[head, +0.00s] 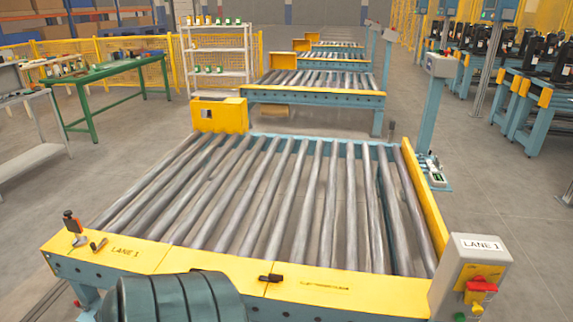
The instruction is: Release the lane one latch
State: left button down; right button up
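The lane one roller conveyor (330,293) fills the middle of the head view, with bare grey rollers and a yellow front rail marked LANE 1. At the rail's left end stands a small upright latch-like handle (71,219), black with orange. A short brown lever (98,245) lies beside it. A small black handle (270,278) sits on the rail near its middle. I cannot tell for sure which of these is the latch. Neither of my grippers shows; a dark teal rounded part at the bottom edge looks like mine and covers some of the rail's front.
A LANE 1 control box (470,275) with a red switch stands at the right front corner. A yellow side guard (422,200) runs along the right. More conveyors (310,97) lie behind. A green bench (105,72) and white shelf (218,55) stand back left.

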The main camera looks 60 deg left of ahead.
aim_at(271, 278)
jog(key=u, duration=2.1)
